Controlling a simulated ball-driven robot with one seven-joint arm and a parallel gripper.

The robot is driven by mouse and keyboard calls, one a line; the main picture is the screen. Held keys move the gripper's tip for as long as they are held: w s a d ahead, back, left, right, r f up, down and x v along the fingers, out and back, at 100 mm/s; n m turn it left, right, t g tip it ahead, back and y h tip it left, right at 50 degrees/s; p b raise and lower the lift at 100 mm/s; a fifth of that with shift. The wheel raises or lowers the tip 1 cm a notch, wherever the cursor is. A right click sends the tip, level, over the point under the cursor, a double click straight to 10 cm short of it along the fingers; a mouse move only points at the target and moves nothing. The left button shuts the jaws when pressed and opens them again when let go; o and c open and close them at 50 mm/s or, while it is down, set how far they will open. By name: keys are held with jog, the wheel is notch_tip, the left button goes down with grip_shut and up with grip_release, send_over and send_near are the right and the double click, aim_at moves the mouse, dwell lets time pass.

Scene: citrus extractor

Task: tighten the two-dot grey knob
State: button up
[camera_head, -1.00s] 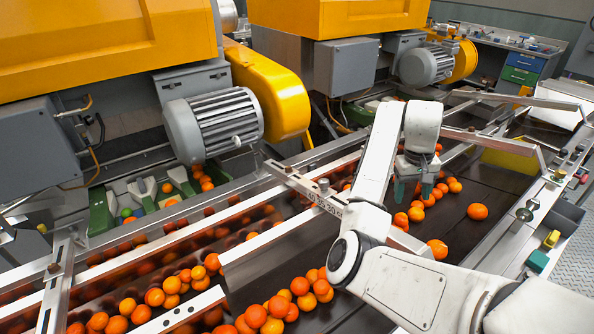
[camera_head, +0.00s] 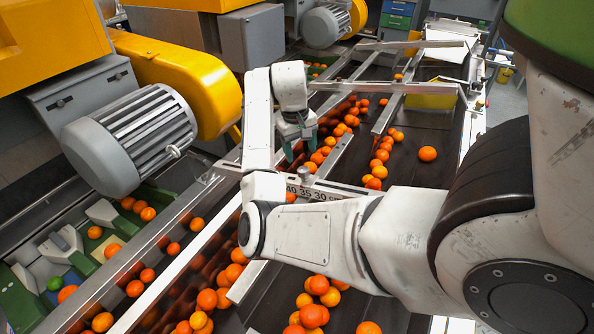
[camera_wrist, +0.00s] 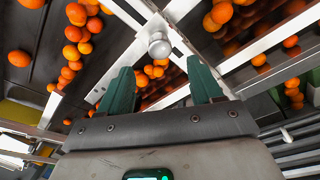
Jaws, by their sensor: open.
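A small grey knob (camera_head: 304,175) stands on a metal cross rail (camera_head: 325,193) printed with numbers. What looks like the same knob (camera_wrist: 159,46) shows in the wrist view as a round pale metal cap, just beyond and between my fingertips. I cannot make out any dots on it. My gripper (camera_head: 299,148) has teal fingers and hangs above the belt, close to the knob and just behind it in the head view. In the wrist view my gripper (camera_wrist: 161,75) is open, with nothing between its fingers.
Oranges lie on the dark belt (camera_head: 445,150) and along the metal rails around my gripper. A grey ribbed motor (camera_head: 130,140) and a yellow guard (camera_head: 185,80) stand to the left. A yellow bin (camera_head: 430,96) sits farther back. The belt's right part is mostly clear.

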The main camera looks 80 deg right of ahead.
aim_at(303, 169)
jog(key=f, duration=0.6)
jog(key=s+f, duration=0.1)
jog(key=f, duration=0.2)
jog(key=shift+d+p, duration=0.35)
jog(key=shift+p, duration=0.05)
jog(key=c, duration=1)
jog(key=shift+r+m, duration=0.1)
jog(key=shift+m, duration=0.2)
jog(key=shift+c, duration=0.2)
